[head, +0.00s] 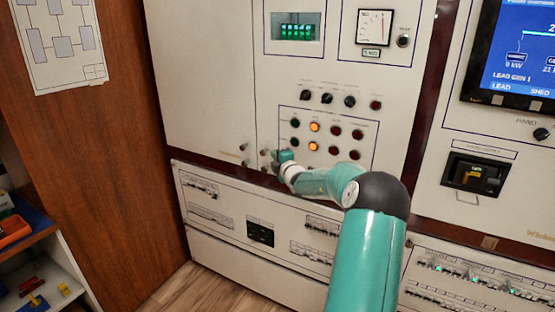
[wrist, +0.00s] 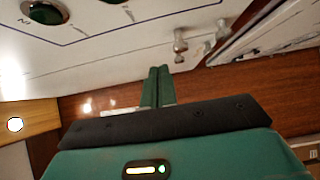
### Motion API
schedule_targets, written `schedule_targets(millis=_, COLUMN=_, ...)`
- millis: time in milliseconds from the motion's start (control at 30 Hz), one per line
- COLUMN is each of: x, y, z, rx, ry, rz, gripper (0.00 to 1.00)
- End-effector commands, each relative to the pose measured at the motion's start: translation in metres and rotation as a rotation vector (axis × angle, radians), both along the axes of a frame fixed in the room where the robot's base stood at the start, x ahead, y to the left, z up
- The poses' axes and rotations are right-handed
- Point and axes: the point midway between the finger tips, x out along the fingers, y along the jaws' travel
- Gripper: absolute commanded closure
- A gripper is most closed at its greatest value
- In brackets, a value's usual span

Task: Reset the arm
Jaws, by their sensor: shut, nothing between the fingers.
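My arm reaches from the bottom of the head view up to the left, toward the lower part of the white control cabinet (head: 205,60). My gripper (head: 272,157) is near the cabinet's lower left front, beside small metal knobs (head: 244,154). In the wrist view my gripper (wrist: 158,72) has its two green fingers side by side, shut and empty. A metal knob (wrist: 179,42) is just beyond and to the right of the fingertips there. Whether the fingers touch the cabinet I cannot tell.
Lamps and knobs (head: 315,127) sit right of my gripper. Below is a breaker panel (head: 230,205). A blue screen (head: 525,50) and another breaker row (head: 480,278) are at right. A wooden panel (head: 120,130) and shelf (head: 60,270) stand at left.

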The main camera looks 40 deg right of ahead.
Motion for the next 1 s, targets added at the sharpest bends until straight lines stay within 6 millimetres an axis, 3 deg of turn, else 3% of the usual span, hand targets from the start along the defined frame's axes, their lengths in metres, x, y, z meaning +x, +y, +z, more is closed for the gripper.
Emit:
schedule_targets(millis=200, x=-0.017, y=0.008, z=0.001, rx=-0.001, ry=-0.001, rz=0.001, gripper=1.0)
schedule_targets(millis=467, x=-0.017, y=0.009, z=0.001, rx=-0.002, ry=0.0, rz=0.003, gripper=1.0)
schedule_targets(millis=567, x=-0.013, y=0.019, z=0.005, rx=-0.039, ry=0.014, rz=0.025, gripper=1.0)
schedule_targets(millis=667, x=0.0, y=0.052, z=0.017, rx=-0.157, ry=0.056, rz=0.097, gripper=1.0)
schedule_targets(millis=767, x=0.015, y=0.108, z=0.033, rx=-0.368, ry=0.125, rz=0.218, gripper=1.0)
schedule_targets(millis=900, x=0.026, y=0.204, z=0.053, rx=-0.751, ry=0.211, rz=0.426, gripper=1.0)
schedule_targets(millis=1000, x=0.023, y=0.272, z=0.063, rx=-1.046, ry=0.251, rz=0.578, gripper=1.0)
